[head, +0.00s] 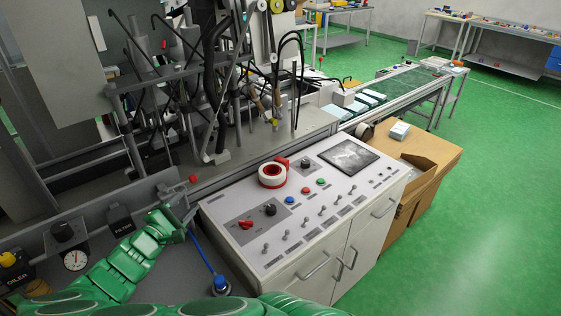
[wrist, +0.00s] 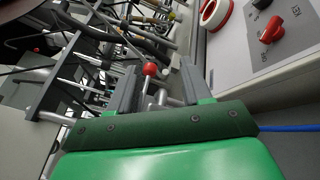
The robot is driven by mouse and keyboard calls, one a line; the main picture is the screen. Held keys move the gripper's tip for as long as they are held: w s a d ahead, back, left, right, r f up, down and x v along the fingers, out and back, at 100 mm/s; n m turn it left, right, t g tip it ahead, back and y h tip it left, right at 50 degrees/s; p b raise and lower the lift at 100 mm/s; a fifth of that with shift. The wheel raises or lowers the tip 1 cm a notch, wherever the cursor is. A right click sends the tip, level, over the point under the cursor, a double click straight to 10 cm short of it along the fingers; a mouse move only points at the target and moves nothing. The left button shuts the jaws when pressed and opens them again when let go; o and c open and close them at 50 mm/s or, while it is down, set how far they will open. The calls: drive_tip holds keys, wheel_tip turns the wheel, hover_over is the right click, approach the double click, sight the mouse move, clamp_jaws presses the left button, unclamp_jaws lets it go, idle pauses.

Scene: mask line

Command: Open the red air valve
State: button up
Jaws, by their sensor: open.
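A red ball knob (head: 193,179) on a thin metal stem stands by the machine's front rail, to the left of the control panel; it looks like the red air valve's lever. My gripper (head: 178,204) is close to it, at its lower left in the head view. In the wrist view the red knob (wrist: 149,69) appears between the two grey fingers of my gripper (wrist: 158,72), near their tips. The fingers are apart and hold nothing. I cannot tell whether the knob is between them in depth or beyond them. The valve body is largely hidden.
The control panel (head: 315,222) with switches, a red rotary knob (head: 246,224) and a red-and-white tape roll (head: 272,175) lies to the right. A pressure gauge (head: 76,260) is at left. A blue hose (head: 202,252) runs below my gripper. Machine rods stand behind.

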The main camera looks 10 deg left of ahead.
drive_tip(key=s+a+m+g+h, duration=0.2)
drive_tip(key=s+a+m+h, duration=0.1)
drive_tip(key=s+a+h, duration=0.4)
drive_tip(key=w+d+r+m+g+h, duration=0.1)
drive_tip(key=w+d+r+m+g, duration=0.2)
drive_tip(key=d, duration=0.7)
drive_tip(key=w+d+r+m+g+h, duration=0.1)
drive_tip(key=w+d+r+m+g, duration=0.2)
drive_tip(key=d+r, duration=0.3)
drive_tip(key=w+d+r+m+g+h, duration=0.1)
drive_tip(key=w+d+r+m+g, duration=0.3)
drive_tip(key=d, duration=1.2)
drive_tip(key=shift+w+d+r, duration=0.2)
drive_tip(key=shift+w+r, duration=0.05)
drive_tip(key=shift+w, duration=0.05)
idle(0.4)
